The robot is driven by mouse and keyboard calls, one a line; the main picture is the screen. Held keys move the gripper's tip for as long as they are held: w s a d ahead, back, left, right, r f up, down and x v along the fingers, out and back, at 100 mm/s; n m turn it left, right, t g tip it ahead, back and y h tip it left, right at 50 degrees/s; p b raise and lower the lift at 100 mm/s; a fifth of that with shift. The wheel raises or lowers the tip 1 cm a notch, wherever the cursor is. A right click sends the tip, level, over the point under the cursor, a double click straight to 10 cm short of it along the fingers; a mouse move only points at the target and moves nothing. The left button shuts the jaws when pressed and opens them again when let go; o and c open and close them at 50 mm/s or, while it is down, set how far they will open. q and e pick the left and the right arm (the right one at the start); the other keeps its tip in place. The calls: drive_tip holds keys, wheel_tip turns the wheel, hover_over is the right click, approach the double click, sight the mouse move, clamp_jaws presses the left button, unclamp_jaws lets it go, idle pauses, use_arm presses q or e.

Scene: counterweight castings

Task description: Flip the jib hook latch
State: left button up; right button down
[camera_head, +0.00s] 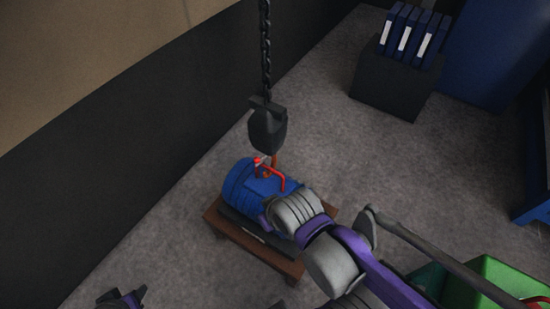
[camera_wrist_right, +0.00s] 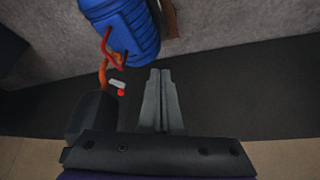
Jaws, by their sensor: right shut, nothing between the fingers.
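A dark hook block (camera_head: 267,130) hangs on a chain over a blue casting (camera_head: 240,185). Its orange hook (camera_wrist_right: 103,74) is at a red handle (camera_head: 277,172) on the casting; I cannot tell whether it passes through the handle. A small pale latch (camera_wrist_right: 118,84) with a red tip (camera_wrist_right: 121,92) shows beside the hook in the right wrist view. My right gripper (camera_wrist_right: 160,72) is shut and empty, to the right of the latch and apart from it in that view. In the head view its fingers are hidden. Part of my left gripper (camera_head: 122,298) shows at the bottom left; its fingers are unclear.
The casting rests on a brown wooden dolly (camera_head: 270,258). The chain (camera_head: 265,45) rises out of view. A dark box (camera_head: 390,85) with blue binders stands at the back right. A green bin (camera_head: 490,275) is at the lower right. Grey floor left of the dolly is clear.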

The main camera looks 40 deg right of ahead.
sight(259, 160)
use_arm(q)
drive_tip(key=shift+s, duration=0.1)
use_arm(e)
drive_tip(key=shift+d, duration=0.1)
use_arm(q)
wheel_tip(259, 160, down, 10)
drive_tip(key=s+b, duration=0.2)
drive_tip(key=b, duration=0.6)
drive_tip(key=shift+s+g+b, duration=0.2)
drive_tip(key=shift+g+b, duration=0.1)
use_arm(e)
drive_tip(key=w+d+m+t+y, duration=0.1)
drive_tip(key=w+d+m+y, duration=0.2)
drive_tip(key=d+m, duration=0.5)
drive_tip(key=w+d+m+t+y, duration=0.2)
drive_tip(key=w+d+m+y, duration=0.2)
drive_tip(key=d, duration=0.7)
drive_tip(key=w+m, duration=0.2)
drive_tip(key=m, duration=0.1)
drive_tip(key=shift+w+d+m+t, duration=0.2)
drive_tip(key=shift+w+m+t, duration=0.1)
drive_tip(key=shift+m, duration=0.1)
drive_tip(key=shift+f, duration=0.1)
use_arm(q)
drive_tip(key=shift+f+b, duration=0.5)
drive_tip(key=shift+f, duration=0.1)
use_arm(e)
drive_tip(key=x, duration=1.4)
